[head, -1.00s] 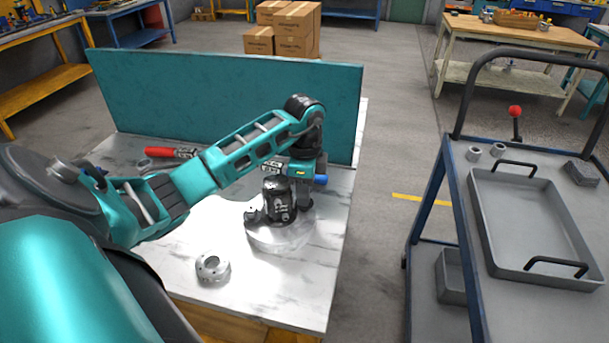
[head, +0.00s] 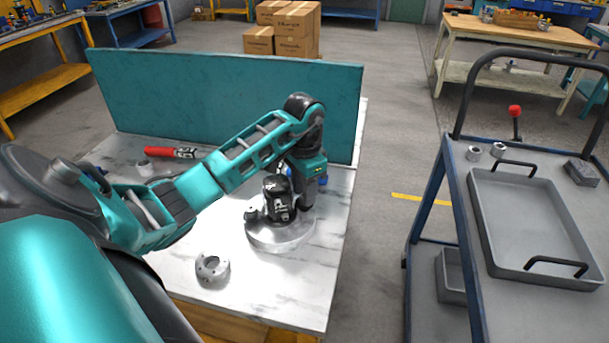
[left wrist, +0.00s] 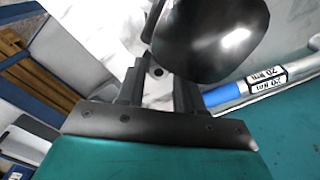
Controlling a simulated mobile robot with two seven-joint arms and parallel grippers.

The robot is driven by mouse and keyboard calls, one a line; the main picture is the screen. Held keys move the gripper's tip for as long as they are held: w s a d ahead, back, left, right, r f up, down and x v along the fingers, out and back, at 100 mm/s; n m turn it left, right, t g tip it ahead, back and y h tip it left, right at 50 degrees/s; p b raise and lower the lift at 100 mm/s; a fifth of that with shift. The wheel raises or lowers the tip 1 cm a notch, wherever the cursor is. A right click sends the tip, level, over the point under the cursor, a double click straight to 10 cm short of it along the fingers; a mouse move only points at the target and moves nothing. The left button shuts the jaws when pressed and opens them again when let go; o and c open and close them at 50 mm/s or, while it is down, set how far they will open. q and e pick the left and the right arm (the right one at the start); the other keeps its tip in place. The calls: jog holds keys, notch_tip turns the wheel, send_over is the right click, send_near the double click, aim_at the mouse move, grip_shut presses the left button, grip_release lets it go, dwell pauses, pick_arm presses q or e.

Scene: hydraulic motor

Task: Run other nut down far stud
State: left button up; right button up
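The black motor (head: 278,198) stands upright on a round pale metal base (head: 275,236) on the bench. My left gripper (head: 304,205) is down close behind and to the right of the motor, its fingertips mostly hidden by it. In the left wrist view, the two dark fingers of my left gripper (left wrist: 159,82) stand apart beside the rounded black motor body (left wrist: 215,40). A pale surface with a dark spot shows between them. I cannot make out the far stud or a nut, or whether the fingers grip anything. My right gripper is not in view.
A teal panel (head: 225,100) closes the bench's far side. A red-handled tool (head: 160,152) lies before it. A blue-handled tool (left wrist: 229,93) marked 20 Nm lies near the gripper. A holed metal ring (head: 212,267) sits at the front. A cart with a grey tray (head: 480,215) stands right.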

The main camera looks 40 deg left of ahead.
pick_arm(q)
jog(key=shift+d+n, duration=0.2)
jog(key=shift+n, duration=0.6)
jog(key=shift+a+n, duration=0.15)
jog(key=shift+n, duration=0.15)
jog(key=shift+c, duration=0.5)
grip_shut()
jog(key=m, duration=0.4)
jog(key=shift+s+f+m, duration=0.1)
jog(key=shift+m, duration=0.8)
jog(key=m, duration=0.4)
jog(key=shift+m, duration=0.3)
